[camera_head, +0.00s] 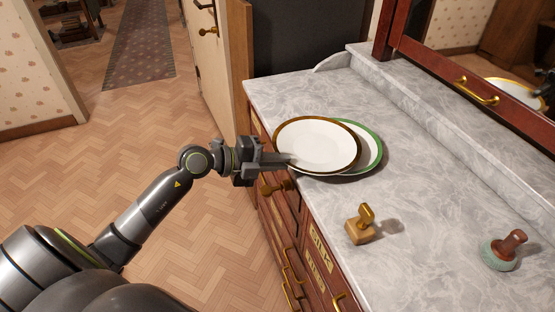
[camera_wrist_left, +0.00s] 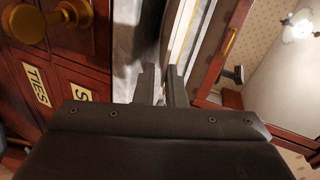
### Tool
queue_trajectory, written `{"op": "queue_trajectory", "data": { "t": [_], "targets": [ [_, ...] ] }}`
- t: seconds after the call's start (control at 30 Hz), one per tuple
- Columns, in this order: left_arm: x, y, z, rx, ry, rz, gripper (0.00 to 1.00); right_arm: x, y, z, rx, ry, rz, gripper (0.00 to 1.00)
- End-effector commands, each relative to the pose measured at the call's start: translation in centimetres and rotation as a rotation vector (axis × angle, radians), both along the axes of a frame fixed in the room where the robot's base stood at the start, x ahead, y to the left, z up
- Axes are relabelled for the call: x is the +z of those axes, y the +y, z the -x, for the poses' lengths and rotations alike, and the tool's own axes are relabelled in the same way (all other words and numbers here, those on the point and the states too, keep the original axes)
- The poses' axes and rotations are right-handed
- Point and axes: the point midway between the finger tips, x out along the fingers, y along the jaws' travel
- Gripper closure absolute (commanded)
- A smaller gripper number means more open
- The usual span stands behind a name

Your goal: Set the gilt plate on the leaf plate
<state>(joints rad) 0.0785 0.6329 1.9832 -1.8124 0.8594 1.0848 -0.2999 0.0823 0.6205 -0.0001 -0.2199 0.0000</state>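The gilt plate (camera_head: 315,145), white with a gold-brown rim, is at the left edge of the marble top in the head view. It overlaps most of the leaf plate (camera_head: 371,150), whose green rim shows at the right and below. My left gripper (camera_head: 283,160) is closed on the gilt plate's left rim. In the left wrist view the fingers (camera_wrist_left: 162,88) stand close together, with a narrow gap. Whether the gilt plate touches the leaf plate or hovers just above it, I cannot tell. My right gripper is out of view.
A wooden stamp with a brass handle (camera_head: 361,224) and a teal-based stamp with a brown handle (camera_head: 503,250) stand on the marble top (camera_head: 430,190). A mirror (camera_head: 470,50) rises behind. Drawers with brass handles (camera_head: 290,258) are below the front edge.

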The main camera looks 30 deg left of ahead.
Motion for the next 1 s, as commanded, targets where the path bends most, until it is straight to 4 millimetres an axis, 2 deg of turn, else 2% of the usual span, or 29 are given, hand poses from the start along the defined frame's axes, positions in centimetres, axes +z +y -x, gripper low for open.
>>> {"op": "queue_trajectory", "data": {
  "t": [0.03,0.1,0.13,0.4,0.53,1.0],
  "targets": [
    [0.0,0.0,0.0,0.0,0.0,-0.001,0.83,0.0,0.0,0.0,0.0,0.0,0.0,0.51],
    [0.0,0.0,0.0,0.0,0.0,-0.001,0.74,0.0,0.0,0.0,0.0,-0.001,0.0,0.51],
    [0.0,0.0,0.0,0.0,0.0,-0.001,0.73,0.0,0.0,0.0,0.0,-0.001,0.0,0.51],
    [0.1,0.0,0.0,0.0,0.0,-0.001,0.73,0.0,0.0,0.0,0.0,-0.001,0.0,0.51],
    [1.2,0.0,0.0,-0.001,-0.002,-0.003,0.73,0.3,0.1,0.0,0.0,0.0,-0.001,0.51],
    [2.5,3.9,3.9,-0.001,0.003,-0.007,0.73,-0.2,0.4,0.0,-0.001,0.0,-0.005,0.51]
  ]
}}
